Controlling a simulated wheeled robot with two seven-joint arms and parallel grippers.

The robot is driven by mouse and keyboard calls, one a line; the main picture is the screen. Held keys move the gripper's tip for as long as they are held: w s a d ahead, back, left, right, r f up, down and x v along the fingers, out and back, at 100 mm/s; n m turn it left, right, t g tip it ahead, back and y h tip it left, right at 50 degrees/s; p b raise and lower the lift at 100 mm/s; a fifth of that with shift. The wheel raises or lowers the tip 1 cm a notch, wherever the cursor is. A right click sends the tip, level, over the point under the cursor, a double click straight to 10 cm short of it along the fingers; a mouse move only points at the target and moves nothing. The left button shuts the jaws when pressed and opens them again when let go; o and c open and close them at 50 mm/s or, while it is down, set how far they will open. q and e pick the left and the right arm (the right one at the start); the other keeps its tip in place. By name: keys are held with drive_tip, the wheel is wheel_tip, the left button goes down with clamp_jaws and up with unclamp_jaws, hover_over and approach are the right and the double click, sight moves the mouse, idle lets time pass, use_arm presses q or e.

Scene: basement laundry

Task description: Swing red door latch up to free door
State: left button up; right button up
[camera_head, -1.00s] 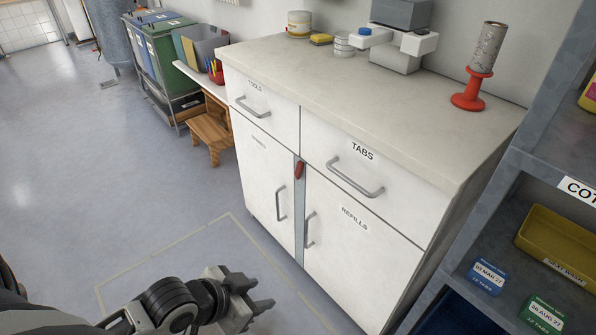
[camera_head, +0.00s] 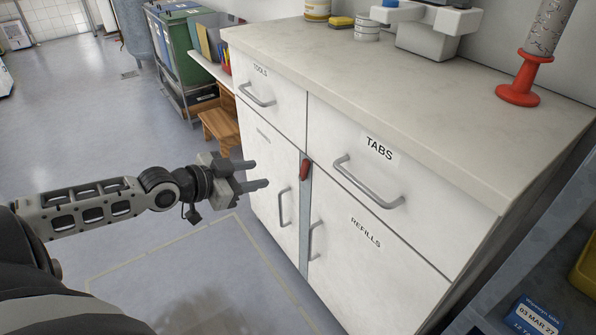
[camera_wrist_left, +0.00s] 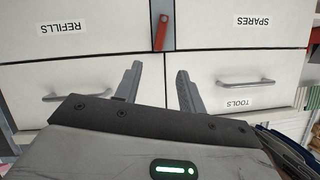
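The red latch (camera_head: 304,169) sits at the top of the grey strip between the two lower cabinet doors, just under the drawers. It also shows in the left wrist view (camera_wrist_left: 162,30), upside down, above and between the fingertips. The right door (camera_head: 365,265) is labelled REFILLS and the left door (camera_head: 262,165) stands beside it; both look shut. My left gripper (camera_head: 262,174) is open and empty, left of the latch and apart from it, its fingers pointing at the cabinet. In the left wrist view the open fingers (camera_wrist_left: 157,72) show nothing between them. My right gripper is not in view.
The TOOLS drawer (camera_head: 268,95) and TABS drawer (camera_head: 370,170) are shut above the doors, with protruding handles. The worktop (camera_head: 400,95) carries a red holder (camera_head: 520,88). A wooden stool (camera_head: 219,127) stands left of the cabinet. Floor in front is clear.

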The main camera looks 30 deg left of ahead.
sight(303, 167)
use_arm(q)
drive_tip(key=b+x, duration=0.4)
drive_tip(key=x, duration=0.8)
drive_tip(key=shift+w+d+f, duration=0.1)
drive_tip(key=shift+w+f, duration=0.05)
drive_tip(key=shift+w, duration=0.05)
drive_tip(key=shift+w+d+f, duration=0.2)
drive_tip(key=shift+w, duration=0.4)
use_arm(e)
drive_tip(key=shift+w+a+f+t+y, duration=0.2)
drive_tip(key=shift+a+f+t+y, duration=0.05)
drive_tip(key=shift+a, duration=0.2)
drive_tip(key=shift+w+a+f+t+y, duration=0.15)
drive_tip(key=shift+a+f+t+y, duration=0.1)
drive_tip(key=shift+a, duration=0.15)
